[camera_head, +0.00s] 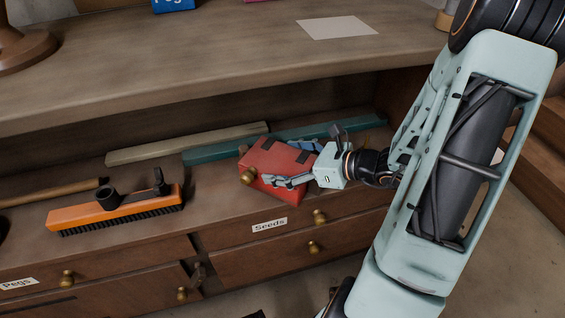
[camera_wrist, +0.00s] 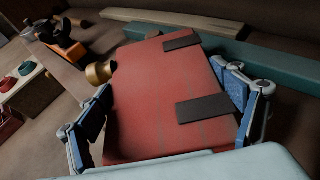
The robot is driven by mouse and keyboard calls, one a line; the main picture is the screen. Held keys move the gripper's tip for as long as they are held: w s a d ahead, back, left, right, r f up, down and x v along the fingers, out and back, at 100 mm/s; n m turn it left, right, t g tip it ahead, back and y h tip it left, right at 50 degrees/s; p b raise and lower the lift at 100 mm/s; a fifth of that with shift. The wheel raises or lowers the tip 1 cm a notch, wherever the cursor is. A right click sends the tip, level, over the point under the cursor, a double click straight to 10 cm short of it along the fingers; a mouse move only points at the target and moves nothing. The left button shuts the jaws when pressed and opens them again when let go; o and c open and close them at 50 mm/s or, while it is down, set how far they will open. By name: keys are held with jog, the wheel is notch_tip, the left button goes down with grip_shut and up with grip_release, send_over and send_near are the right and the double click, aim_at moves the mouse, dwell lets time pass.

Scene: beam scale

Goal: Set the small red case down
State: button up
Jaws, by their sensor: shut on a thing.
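The small red case (camera_head: 277,167) is a red box with two dark straps and a round brass knob. It is at the lower shelf of the wooden bench, above the drawer labelled Seeds. My gripper (camera_head: 292,168) reaches in from the right and is shut on the case, with one finger on each side. In the wrist view the case (camera_wrist: 160,90) fills the middle, between the blue finger pads of my gripper (camera_wrist: 168,110). The case looks tilted. I cannot tell whether its underside touches the shelf.
An orange brush (camera_head: 115,210) lies on the shelf (camera_head: 215,215) to the left. A teal bar (camera_head: 340,127) and a pale wooden bar (camera_head: 185,144) lie behind the case. The upper worktop (camera_head: 230,60) overhangs the back. Bare shelf shows between brush and case.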

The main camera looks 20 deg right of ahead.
jog(key=shift+f, duration=0.15)
jog(key=o, duration=1.9)
jog(key=shift+o, duration=0.2)
jog(key=shift+r, duration=0.25)
jog(key=p+v, duration=0.3)
jog(key=v, duration=0.7)
jog(key=shift+s+d+r, duration=0.1)
jog(key=shift+s+d, duration=0.05)
jog(key=shift+d, duration=0.1)
jog(key=shift+s+d+r, duration=0.15)
jog(key=shift+s+d, duration=0.3)
jog(key=shift+s, duration=0.1)
